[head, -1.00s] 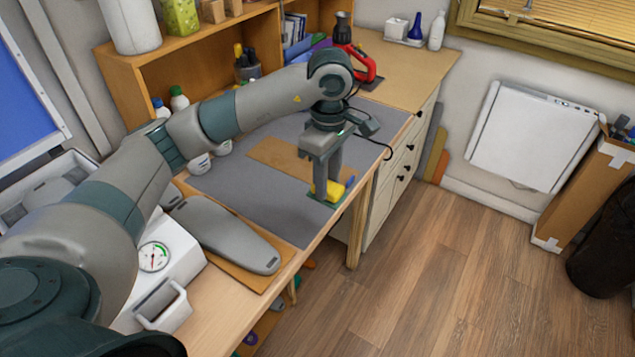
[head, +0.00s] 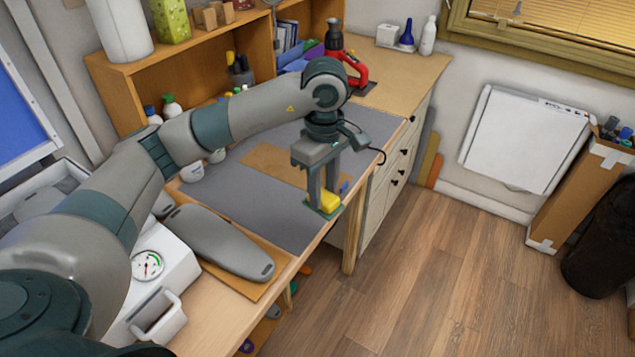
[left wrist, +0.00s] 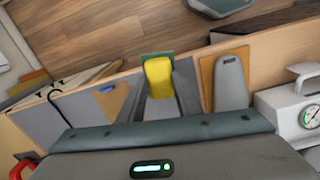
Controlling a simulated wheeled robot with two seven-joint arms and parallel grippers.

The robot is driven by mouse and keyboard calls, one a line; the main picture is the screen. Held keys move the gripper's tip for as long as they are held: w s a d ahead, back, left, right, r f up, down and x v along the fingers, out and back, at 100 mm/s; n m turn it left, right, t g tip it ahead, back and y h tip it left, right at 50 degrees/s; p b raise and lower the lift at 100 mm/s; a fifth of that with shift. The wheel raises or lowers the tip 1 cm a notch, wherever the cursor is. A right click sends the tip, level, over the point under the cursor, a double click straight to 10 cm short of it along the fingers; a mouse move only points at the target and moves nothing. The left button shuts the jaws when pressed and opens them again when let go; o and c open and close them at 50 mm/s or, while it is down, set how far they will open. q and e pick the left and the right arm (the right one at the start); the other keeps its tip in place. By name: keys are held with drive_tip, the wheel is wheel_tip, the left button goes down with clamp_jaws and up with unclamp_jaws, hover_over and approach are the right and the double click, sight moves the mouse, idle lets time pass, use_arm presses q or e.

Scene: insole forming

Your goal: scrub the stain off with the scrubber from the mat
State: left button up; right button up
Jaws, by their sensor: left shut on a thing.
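The scrubber (head: 329,202) has a yellow body on a flat green pad. My left gripper (head: 322,199) is shut on its yellow body, with the green pad facing down, at the front edge of the grey mat (head: 243,207). It also shows between the fingers in the left wrist view (left wrist: 158,76). I cannot tell whether the pad touches the mat. I cannot make out a stain; the gripper and scrubber cover part of the mat. My right gripper is not in view.
A tan board (head: 270,162) and a small blue item (head: 344,187) lie on the mat near the scrubber. A grey insole-shaped form (head: 217,241) on a brown board and a white gauge box (head: 165,275) stand at the front left. Open floor lies beyond the table's front edge.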

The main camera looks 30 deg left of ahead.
use_arm(q)
drive_tip(key=s+d+f+m+b, duration=0.1)
drive_tip(key=s+d+f+m, duration=0.2)
drive_tip(key=s+m, duration=0.6)
drive_tip(key=shift+d+f+m, duration=0.2)
drive_tip(key=shift+d+m, duration=0.25)
drive_tip(key=shift+m, duration=2.75)
